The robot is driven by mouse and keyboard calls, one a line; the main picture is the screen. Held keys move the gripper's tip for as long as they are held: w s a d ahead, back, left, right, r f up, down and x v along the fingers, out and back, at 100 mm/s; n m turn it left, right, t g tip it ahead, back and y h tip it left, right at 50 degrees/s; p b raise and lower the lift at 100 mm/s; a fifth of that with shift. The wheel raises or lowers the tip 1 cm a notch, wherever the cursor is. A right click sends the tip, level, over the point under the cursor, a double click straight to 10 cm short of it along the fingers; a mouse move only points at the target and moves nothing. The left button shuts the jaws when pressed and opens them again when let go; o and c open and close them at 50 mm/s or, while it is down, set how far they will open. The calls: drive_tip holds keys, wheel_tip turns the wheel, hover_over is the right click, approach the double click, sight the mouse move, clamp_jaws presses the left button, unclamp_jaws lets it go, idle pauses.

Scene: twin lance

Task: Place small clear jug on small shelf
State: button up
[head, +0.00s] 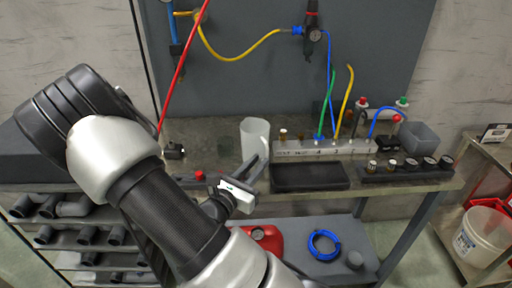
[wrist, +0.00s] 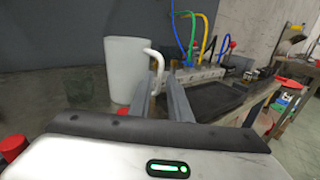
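The small clear jug (head: 255,140) looks whitish and translucent and stands upright on the worktop. In the wrist view the jug (wrist: 124,72) is just ahead and to the left, with its handle (wrist: 155,57) on its right side. My gripper (head: 251,169) is at the jug's lower front. In the wrist view my gripper (wrist: 163,88) has its two fingers apart, with their tips by the handle. The lower handle is partly hidden by the fingers, and I cannot tell whether they touch it. A small shelf unit (head: 484,147) stands at the far right.
A grey manifold block (head: 325,147) with coloured hoses and a dark tray (head: 310,177) are right of the jug. A grey bin (head: 419,137) is farther right. A white bucket (head: 482,237) sits low in the right unit. A red button (head: 199,175) is near my gripper.

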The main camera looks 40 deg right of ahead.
sight(258, 146)
drive_tip(key=x, duration=0.4)
drive_tip(key=shift+d, duration=0.2)
drive_tip(key=x, duration=0.5)
drive_tip(key=shift+w+d+r+b, duration=0.1)
drive_tip(key=shift+r+b, duration=0.15)
drive_tip(key=shift+b, duration=0.1)
clamp_jaws()
